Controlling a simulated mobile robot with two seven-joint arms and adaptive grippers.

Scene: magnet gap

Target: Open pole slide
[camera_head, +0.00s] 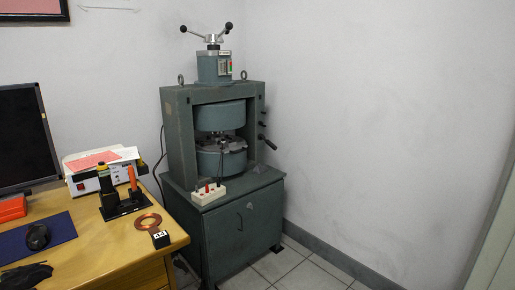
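The grey-green magnet (178,135) stands on a cabinet in the corner. Its upper pole (220,116) and lower pole (222,163) face each other across an open gap. Metal parts sit in the gap on the lower pole; their detail is too small to tell. A three-armed handwheel (213,38) tops the head unit (214,67). Lever handles, including a lower one (267,142), stick out of the right side. I cannot tell which part is the pole slide. Neither of my grippers shows in the head view.
A wooden desk (108,245) stands left of the cabinet (240,218). A white terminal block (208,193) sits on the cabinet front. Tiled floor (300,268) shows right of it.

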